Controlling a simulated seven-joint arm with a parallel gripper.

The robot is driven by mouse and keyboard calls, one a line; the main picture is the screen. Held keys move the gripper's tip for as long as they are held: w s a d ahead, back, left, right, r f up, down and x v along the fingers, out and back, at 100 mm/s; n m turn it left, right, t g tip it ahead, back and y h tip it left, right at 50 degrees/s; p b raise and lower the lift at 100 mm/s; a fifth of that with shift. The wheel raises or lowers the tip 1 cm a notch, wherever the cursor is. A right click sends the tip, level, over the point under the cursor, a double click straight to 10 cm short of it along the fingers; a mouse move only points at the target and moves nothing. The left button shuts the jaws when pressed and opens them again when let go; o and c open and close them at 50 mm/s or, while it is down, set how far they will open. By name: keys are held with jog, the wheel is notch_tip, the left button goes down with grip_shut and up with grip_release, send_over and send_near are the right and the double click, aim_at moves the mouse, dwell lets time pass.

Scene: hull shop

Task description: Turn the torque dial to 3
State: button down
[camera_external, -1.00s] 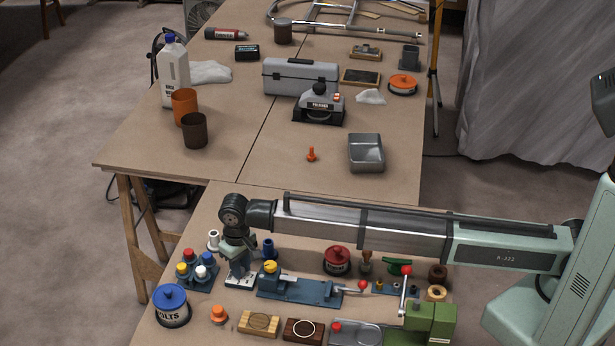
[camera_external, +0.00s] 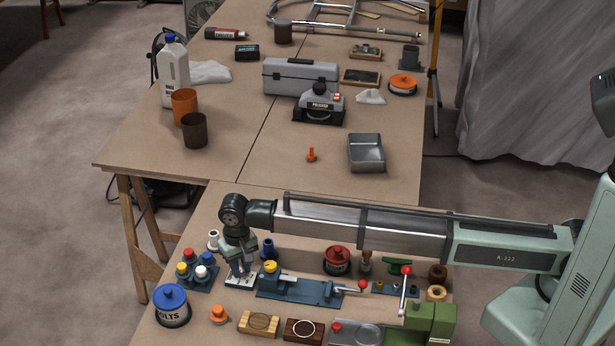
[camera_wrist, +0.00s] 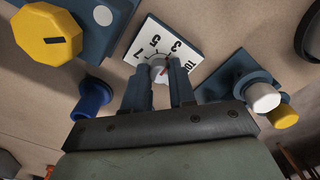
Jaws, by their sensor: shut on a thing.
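The torque dial is a white square plate (camera_wrist: 190,46) with black numerals, a 5 and a 3 among them, and lettering that is partly hidden. In its middle is a small pale knob (camera_wrist: 159,70) with a red mark. The mark lies on the knob's right side; which numeral it points at is hard to tell. My gripper (camera_wrist: 162,78) is shut on the knob, one dark finger on each side. In the external view my gripper (camera_external: 240,262) points down over the plate (camera_external: 240,282), hiding most of the dial.
A blue fixture with a yellow knob (camera_external: 270,267) stands close to the right. A blue peg (camera_external: 268,248) is just behind. A block with coloured caps (camera_external: 202,272) stands close to the left. A blue-lidded tin (camera_external: 171,303) and an orange knob (camera_external: 218,314) are in front.

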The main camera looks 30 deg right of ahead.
aim_at(241, 269)
jog(key=c, duration=0.9)
grip_release()
jog(key=shift+r, duration=0.1)
notch_tip(241, 269, up, 14)
jog(key=shift+f, duration=0.2)
